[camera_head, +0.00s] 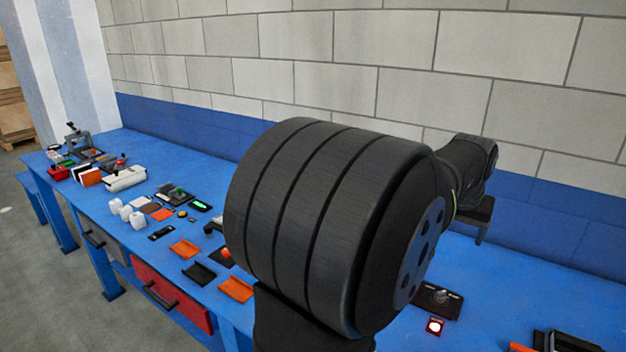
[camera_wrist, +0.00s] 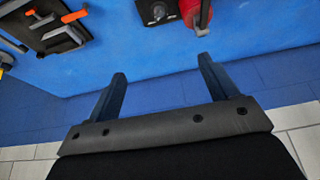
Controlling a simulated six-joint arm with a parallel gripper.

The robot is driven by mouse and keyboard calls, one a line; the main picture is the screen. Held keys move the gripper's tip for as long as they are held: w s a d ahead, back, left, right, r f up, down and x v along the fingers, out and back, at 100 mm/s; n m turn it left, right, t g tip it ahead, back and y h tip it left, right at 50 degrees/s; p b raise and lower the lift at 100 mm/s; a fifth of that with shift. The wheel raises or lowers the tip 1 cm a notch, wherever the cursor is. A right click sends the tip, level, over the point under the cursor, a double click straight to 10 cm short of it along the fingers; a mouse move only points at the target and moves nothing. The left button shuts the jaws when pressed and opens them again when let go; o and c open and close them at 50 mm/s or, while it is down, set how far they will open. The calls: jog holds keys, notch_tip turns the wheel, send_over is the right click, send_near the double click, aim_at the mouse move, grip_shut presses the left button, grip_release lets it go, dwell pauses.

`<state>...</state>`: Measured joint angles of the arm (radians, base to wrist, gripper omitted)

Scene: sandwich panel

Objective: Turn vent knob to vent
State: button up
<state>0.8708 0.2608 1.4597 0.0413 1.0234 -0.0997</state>
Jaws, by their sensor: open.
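A dark square plate with a small grey knob (camera_head: 440,295) lies on the blue bench, right of my arm in the head view. It is probably the vent knob; its markings are too small to read. A black plate with a dark knob (camera_wrist: 158,12), probably the same one, is cut by the top edge of the wrist view. My gripper (camera_wrist: 160,66) is open and empty, its two fingers spread wide and apart from the knob in the picture. In the head view my arm hides the gripper and the middle of the bench.
A small red box with a pale top (camera_head: 434,327) sits beside the knob plate; a red object (camera_wrist: 192,12) is beside it in the wrist view. A dark tray with orange-marked parts (camera_wrist: 52,28) is at left. Several small parts lie along the bench. A block wall (camera_head: 405,95) stands behind.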

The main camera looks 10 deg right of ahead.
jog(key=c, duration=0.5)
jog(key=g+y, duration=0.3)
send_over(441, 292)
notch_tip(441, 292, down, 13)
notch_tip(441, 292, down, 18)
jog(key=shift+d+r, duration=0.1)
jog(key=c, duration=1)
